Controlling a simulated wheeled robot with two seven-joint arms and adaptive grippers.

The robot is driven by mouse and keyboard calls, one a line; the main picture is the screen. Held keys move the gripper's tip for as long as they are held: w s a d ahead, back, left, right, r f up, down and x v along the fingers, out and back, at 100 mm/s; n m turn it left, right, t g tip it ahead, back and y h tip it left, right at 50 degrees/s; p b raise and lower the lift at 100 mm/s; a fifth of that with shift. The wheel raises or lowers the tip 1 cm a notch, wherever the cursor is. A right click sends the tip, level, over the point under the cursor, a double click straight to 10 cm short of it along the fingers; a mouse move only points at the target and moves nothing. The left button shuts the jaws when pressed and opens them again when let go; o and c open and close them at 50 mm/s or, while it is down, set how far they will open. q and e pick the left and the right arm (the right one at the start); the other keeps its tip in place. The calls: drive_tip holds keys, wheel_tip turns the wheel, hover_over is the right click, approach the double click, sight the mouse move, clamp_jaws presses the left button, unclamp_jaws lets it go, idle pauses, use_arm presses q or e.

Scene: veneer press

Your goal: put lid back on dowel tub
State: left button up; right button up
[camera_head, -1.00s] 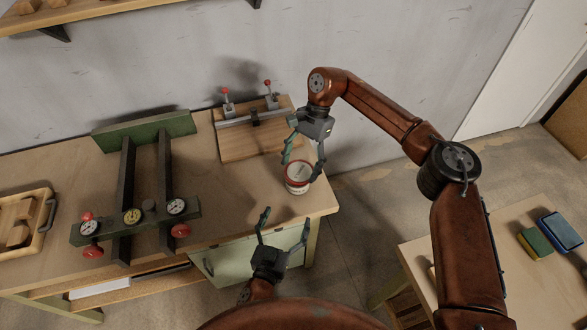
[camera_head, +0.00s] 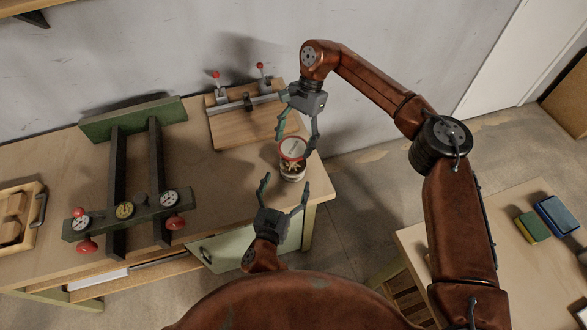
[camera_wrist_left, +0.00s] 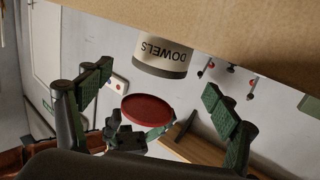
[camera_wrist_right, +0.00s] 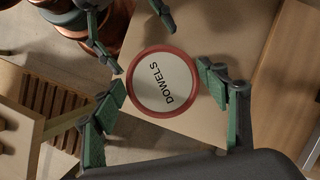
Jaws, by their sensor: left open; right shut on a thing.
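The white dowel tub (camera_head: 291,174) stands on the bench near its front right corner, with dowels showing in its open mouth. It appears upside down in the left wrist view (camera_wrist_left: 162,58). My right gripper (camera_head: 296,144) is shut on the red-rimmed lid (camera_head: 292,149), its fingers at opposite edges. The lid is held above the tub with a gap between them; its "DOWELS" face shows in the right wrist view (camera_wrist_right: 163,84). My left gripper (camera_head: 285,184) is open and empty on the near side of the tub, its fingers pointing towards it and apparently not touching.
A clamping board (camera_head: 235,128) with red-knobbed clamps lies behind the tub. A green press frame (camera_head: 140,205) with gauges stands to the left. A wooden tray (camera_head: 37,190) is at far left. A second table (camera_head: 480,235) at right holds sponge-like blocks.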

sight(293, 172)
use_arm(q)
drive_tip(key=x, duration=0.7)
drive_tip(key=shift+w, duration=0.35)
drive_tip(key=shift+c, duration=0.3)
drive_tip(key=c, duration=1.7)
use_arm(e)
drive_tip(key=shift+f, duration=2.5)
drive_tip(key=shift+f, duration=0.15)
drive_tip(key=shift+f, duration=0.75)
drive_tip(key=shift+f, duration=0.15)
